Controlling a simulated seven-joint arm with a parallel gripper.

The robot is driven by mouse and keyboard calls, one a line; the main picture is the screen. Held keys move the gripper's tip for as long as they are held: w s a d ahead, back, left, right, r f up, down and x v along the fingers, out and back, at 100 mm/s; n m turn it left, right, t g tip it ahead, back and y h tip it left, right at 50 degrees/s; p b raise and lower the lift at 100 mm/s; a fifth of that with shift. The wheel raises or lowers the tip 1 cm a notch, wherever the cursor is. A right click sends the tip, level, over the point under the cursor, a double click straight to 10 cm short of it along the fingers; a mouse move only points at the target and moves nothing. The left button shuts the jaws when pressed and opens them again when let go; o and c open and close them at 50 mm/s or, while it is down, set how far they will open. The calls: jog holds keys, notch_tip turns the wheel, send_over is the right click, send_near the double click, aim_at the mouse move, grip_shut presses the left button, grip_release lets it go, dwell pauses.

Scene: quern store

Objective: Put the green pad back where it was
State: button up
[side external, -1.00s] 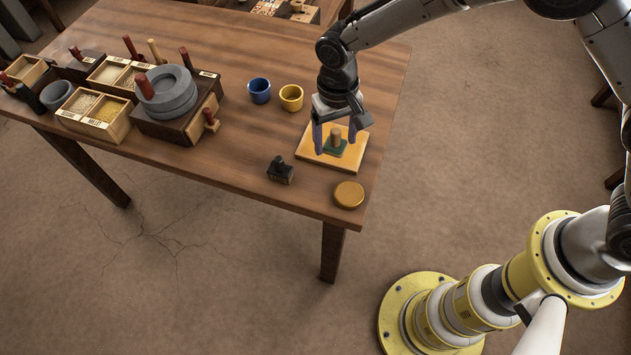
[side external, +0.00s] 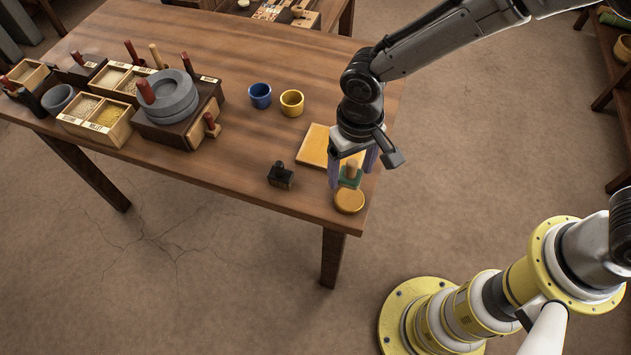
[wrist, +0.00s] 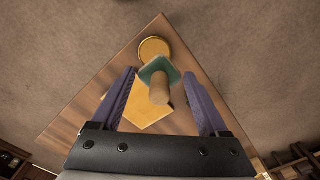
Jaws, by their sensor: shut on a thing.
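The green pad (side external: 349,182) is a small square with an upright wooden peg handle; it also shows in the wrist view (wrist: 158,70). My gripper (side external: 352,178) is shut on the pad, with its blue-purple fingers on either side. The pad is at the round yellow disc (side external: 349,203), covering its far edge in the side view; I cannot tell if they touch. In the wrist view the disc (wrist: 154,47) shows just beyond the pad. The flat yellow board (side external: 314,146) lies behind, partly hidden by my gripper.
A black stamp-like block (side external: 281,176) stands left of the disc. A blue cup (side external: 260,96) and a yellow cup (side external: 292,103) stand farther back. A stone quern (side external: 170,96) and grain boxes (side external: 96,119) fill the left. The table's near right corner is close to the disc.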

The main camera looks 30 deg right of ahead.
send_over(315, 192)
notch_tip(315, 192, down, 7)
jog(key=shift+s+r, duration=0.1)
jog(key=shift+f, duration=1.6)
jog(key=shift+f, duration=0.1)
jog(key=o, duration=1.1)
notch_tip(315, 192, up, 12)
jog(key=shift+r, duration=0.15)
